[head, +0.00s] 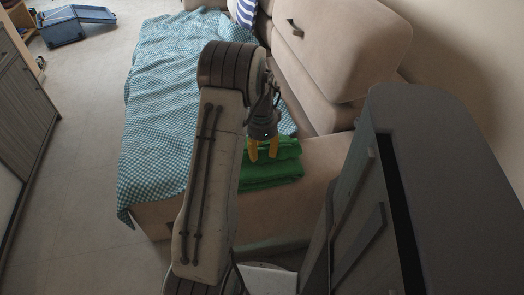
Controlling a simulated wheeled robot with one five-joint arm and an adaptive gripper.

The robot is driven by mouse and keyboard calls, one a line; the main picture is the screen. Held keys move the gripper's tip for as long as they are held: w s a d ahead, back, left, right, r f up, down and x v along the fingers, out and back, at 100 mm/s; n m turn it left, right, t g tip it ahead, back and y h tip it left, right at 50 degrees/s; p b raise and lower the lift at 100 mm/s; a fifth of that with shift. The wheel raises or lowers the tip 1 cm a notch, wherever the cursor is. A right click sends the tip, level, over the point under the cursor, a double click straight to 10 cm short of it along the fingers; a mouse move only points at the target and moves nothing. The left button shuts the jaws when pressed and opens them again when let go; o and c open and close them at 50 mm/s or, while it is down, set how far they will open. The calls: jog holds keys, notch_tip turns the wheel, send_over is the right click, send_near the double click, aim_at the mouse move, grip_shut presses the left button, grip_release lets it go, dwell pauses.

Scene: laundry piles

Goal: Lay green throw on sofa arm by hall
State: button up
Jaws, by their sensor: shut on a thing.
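The green throw (272,174) is a folded stack lying on the near end of the beige sofa (315,165), beside a checkered blanket. My gripper (263,152) points down with its yellow fingers at the throw's far upper part and is shut on it. The fingertips are partly sunk in the cloth, so the exact grip is hard to see. My arm hides part of the sofa and of the throw's left side.
A teal checkered blanket (158,120) covers the sofa seat and hangs over its left side. A grey cabinet (440,170) stands close on the right. A blue open crate (65,25) lies on the floor at the far left. The left floor is mostly clear.

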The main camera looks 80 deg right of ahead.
jog(key=o, duration=1.2)
notch_tip(320, 180, up, 12)
jog(key=p, duration=0.3)
